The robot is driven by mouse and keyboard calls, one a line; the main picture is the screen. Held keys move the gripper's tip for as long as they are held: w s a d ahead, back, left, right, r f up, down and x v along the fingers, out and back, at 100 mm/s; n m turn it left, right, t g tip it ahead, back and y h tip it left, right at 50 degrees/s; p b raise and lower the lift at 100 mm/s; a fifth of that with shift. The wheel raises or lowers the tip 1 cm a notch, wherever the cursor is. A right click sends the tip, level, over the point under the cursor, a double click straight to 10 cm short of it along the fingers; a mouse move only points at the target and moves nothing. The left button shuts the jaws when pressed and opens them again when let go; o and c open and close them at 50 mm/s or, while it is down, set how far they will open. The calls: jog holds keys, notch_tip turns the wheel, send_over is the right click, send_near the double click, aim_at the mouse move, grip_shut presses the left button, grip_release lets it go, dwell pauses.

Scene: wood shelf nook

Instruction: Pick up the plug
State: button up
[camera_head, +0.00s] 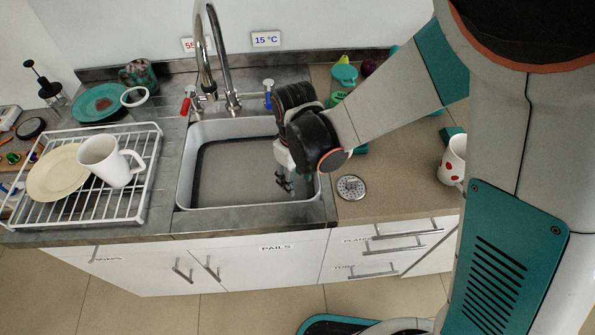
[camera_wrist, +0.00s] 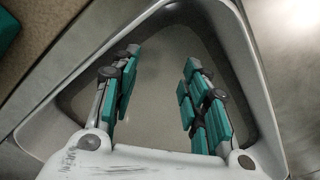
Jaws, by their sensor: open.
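A round metal disc with small holes, which looks like the sink plug (camera_head: 351,187), lies flat on the counter just right of the sink's front right corner. My gripper (camera_head: 285,183) is over the right part of the sink (camera_head: 182,190), left of the disc and apart from it. In the wrist view my gripper (camera_wrist: 162,62) is open, with teal finger pads spread and nothing between them. Only the sink basin (camera_wrist: 160,110) and its rim show below the fingers there; the disc is not visible in that view.
A curved tap (camera_head: 234,85) with red (camera_head: 186,104) and blue (camera_head: 268,92) handles stands behind the sink. A wire rack (camera_head: 150,180) with a plate (camera_head: 50,180) and white mug (camera_head: 102,156) is left. A red-dotted mug (camera_head: 452,158) stands right. The counter around the disc is clear.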

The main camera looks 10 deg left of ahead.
aim_at(296, 191)
jog(key=shift+d+f+b, duration=0.1)
jog(key=shift+f+b, duration=1.35)
jog(key=shift+f, duration=1.6)
jog(key=shift+s, duration=0.1)
jog(key=shift+c, duration=0.2)
grip_shut()
